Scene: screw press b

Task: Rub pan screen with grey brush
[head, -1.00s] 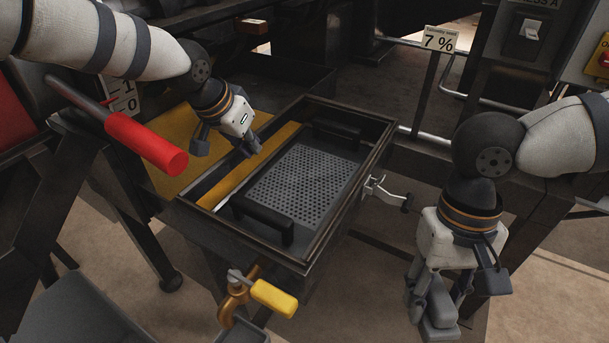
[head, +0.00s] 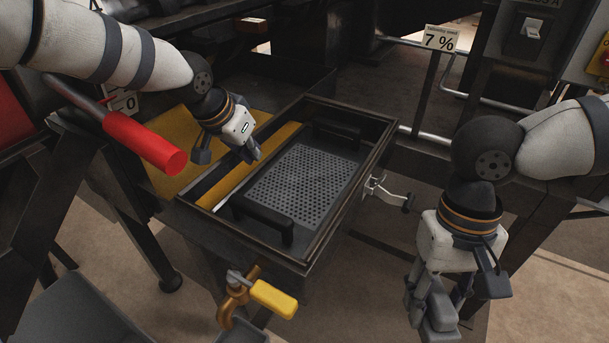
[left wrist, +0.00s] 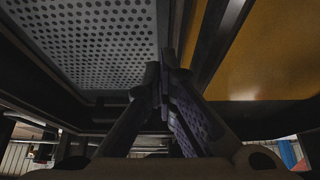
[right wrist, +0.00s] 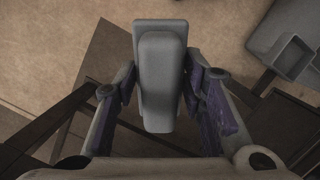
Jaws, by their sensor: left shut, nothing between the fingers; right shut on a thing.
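The pan screen (head: 305,184) is a grey perforated plate in a dark rectangular pan (head: 383,150), with a black handle at each end. It also shows at upper left in the left wrist view (left wrist: 95,45). My left gripper (head: 251,157) is shut and empty over the pan's left side, by the yellow strip and the screen's edge. My right gripper (head: 433,310) is shut on the grey brush (head: 440,322), right of the pan and clear of it. In the right wrist view the brush (right wrist: 161,80) sits between both fingers, over the floor.
A brass tap with a yellow handle (head: 273,299) sticks out at the pan's front. A silver lever (head: 385,192) projects from its right side. A red-handled bar (head: 145,143) stands left. Open floor lies between pan and right gripper.

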